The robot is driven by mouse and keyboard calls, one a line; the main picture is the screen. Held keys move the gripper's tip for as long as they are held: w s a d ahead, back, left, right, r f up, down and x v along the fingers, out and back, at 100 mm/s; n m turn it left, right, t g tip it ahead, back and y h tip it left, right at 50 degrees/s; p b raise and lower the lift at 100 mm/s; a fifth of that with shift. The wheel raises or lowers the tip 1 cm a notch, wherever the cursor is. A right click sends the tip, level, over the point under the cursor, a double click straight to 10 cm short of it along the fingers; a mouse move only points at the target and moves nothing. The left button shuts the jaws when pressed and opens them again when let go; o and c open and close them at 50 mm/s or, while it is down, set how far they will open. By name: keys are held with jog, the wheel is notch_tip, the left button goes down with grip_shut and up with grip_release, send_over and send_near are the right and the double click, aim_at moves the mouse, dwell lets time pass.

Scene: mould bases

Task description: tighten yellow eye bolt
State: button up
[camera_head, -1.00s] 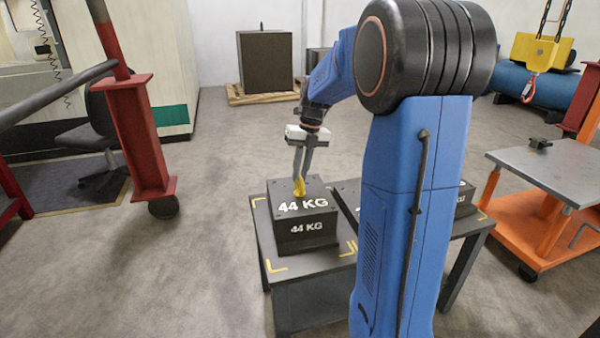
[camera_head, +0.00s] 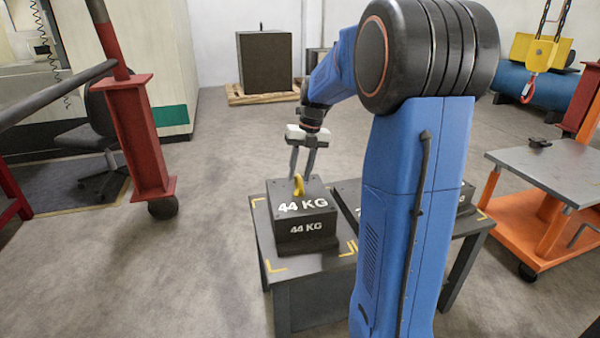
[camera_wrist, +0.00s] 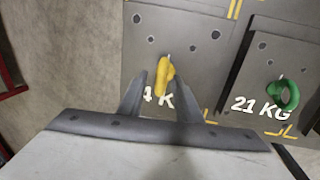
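The yellow eye bolt (camera_head: 298,185) stands on top of the dark 44 KG block (camera_head: 308,229), on the dark table (camera_head: 317,275). It also shows in the wrist view (camera_wrist: 165,76), with its ring seen nearly edge-on. My gripper (camera_head: 301,176) is above the block at the bolt, pointing down with its two fingers apart. In the wrist view my gripper (camera_wrist: 162,74) has one finger on each side of the yellow ring, with gaps visible. Nothing is held. How far the bolt's threads sit in the block is hidden.
A second block marked 21 KG, with a green eye bolt (camera_wrist: 283,95), stands close on the right. My arm hides part of it in the head view. An orange cart (camera_head: 540,225) is at the right, and a red post (camera_head: 143,140) at the left.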

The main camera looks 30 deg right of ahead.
jog(key=shift+r, duration=0.1)
jog(key=s+d+r, duration=0.1)
jog(key=d+r, duration=0.2)
jog(key=r, duration=1.4)
jog(key=shift+d, duration=0.1)
